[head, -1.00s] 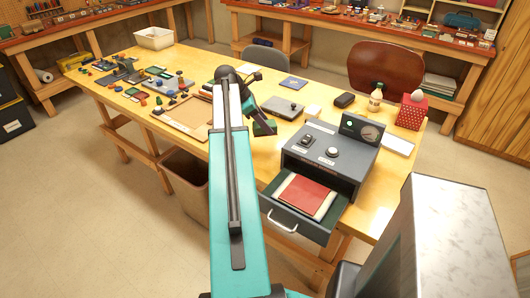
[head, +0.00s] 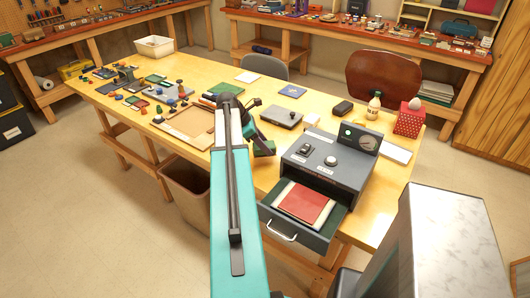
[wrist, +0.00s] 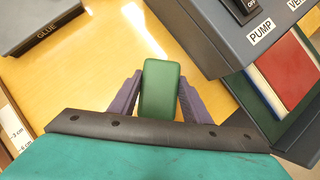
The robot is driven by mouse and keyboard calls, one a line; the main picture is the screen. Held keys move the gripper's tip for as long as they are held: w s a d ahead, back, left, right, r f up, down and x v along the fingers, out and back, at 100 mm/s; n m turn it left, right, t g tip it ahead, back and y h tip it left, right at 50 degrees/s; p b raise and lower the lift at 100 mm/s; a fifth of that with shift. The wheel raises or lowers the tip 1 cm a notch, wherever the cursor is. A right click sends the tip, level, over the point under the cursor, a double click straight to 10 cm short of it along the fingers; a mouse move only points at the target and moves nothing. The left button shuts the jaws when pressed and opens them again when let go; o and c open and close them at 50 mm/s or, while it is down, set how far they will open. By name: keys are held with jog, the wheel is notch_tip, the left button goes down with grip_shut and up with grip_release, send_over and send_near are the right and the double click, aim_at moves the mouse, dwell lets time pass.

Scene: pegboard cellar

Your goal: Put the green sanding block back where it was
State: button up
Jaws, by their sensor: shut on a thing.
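The green sanding block (wrist: 160,88) is between the two purple-grey fingers of my gripper (wrist: 160,100) in the wrist view. The fingers are shut on its sides. My arm hides part of the gripper there. I cannot tell whether the block touches the table top.
The grey machine (head: 331,156) has an open drawer (head: 285,226) holding a red item (head: 304,202). A grey box (head: 281,118) marked GLUE lies behind my gripper. A wooden tray (head: 181,137) lies to the left. Bare table (wrist: 115,60) surrounds the block.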

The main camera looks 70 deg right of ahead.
jog(key=shift+f, duration=0.2)
jog(key=shift+f+p, duration=0.45)
jog(key=shift+f, duration=1.4)
jog(key=shift+f, duration=0.1)
jog(key=o, duration=1)
jog(key=b+v, duration=0.3)
jog(key=v, duration=0.9)
